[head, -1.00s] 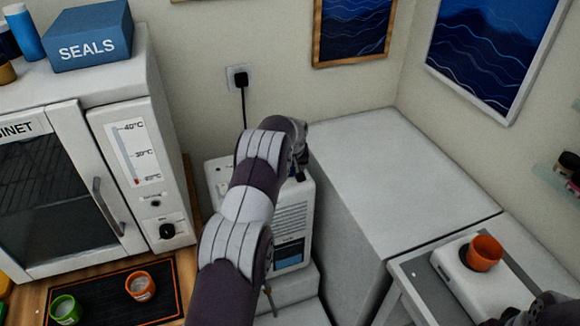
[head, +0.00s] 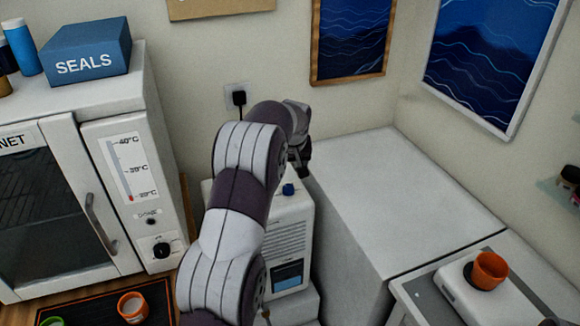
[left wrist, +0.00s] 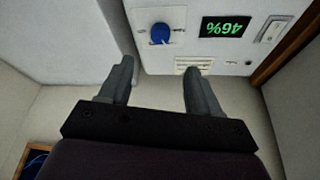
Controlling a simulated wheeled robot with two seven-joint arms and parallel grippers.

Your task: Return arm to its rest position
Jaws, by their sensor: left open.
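My left arm rises from the bottom of the head view and bends over a white appliance. My left gripper (head: 303,162) hangs at its end, small and partly hidden by the wrist. In the left wrist view the two fingers (left wrist: 160,66) are apart with nothing between them. Beyond them is the appliance (left wrist: 225,52) with a blue knob (left wrist: 161,33) and a green "46%" display (left wrist: 226,27). In the head view the appliance (head: 290,235) also shows its blue knob (head: 288,189). My right gripper is not seen.
A white cabinet (head: 165,205) stands left with a blue SEALS box (head: 88,50) on top. Orange (head: 132,307) and green (head: 52,322) cups sit on a black mat below. Right, an orange cup (head: 490,270) stands on a white device (head: 480,300). The white counter (head: 400,190) is clear.

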